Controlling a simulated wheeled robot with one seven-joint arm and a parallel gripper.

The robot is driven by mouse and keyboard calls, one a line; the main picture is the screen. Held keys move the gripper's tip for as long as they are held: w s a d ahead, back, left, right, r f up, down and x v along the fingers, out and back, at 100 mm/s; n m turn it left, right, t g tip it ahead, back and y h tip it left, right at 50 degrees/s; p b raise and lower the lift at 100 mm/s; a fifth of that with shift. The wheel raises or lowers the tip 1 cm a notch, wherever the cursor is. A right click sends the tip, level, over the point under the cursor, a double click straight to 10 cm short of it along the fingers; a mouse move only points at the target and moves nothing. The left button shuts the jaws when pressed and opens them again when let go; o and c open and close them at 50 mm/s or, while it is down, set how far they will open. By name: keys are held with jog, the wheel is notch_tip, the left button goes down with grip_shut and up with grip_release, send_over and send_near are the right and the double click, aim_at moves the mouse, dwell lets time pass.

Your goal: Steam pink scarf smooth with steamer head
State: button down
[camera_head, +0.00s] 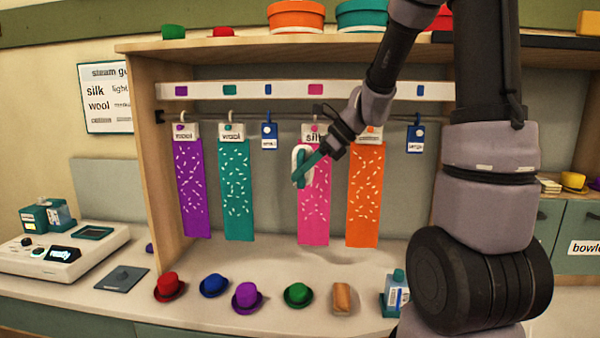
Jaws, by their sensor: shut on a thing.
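The pink scarf (314,215) hangs from the rail, with a card reading "silk" at its top. It has many pale marks across its lower part. My gripper (326,150) is in front of its upper right part, shut on the teal and white steamer head (303,168). The steamer head is in front of the scarf's upper left edge and hides part of it. I cannot tell whether it touches the cloth. The steamer base (55,255) stands at the far left; its lit display seems to read "ready".
A purple scarf (193,195) and a teal scarf (236,195) hang left of the pink one, an orange scarf (365,200) right. Several small hats, including a green hat (298,294), a tan block (343,298) and a teal bottle (396,290) stand along the counter's front.

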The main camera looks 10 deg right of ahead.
jog(key=shift+w+d, duration=0.3)
jog(key=shift+w, duration=0.7)
jog(key=shift+w+d, duration=0.35)
jog(key=shift+w, duration=0.6)
jog(key=shift+w+d, duration=0.3)
jog(key=shift+w, duration=0.7)
notch_tip(320, 180, down, 19)
dwell(1.5)
jog(key=shift+f, duration=0.1)
jog(key=shift+s, duration=0.2)
dwell(1.3)
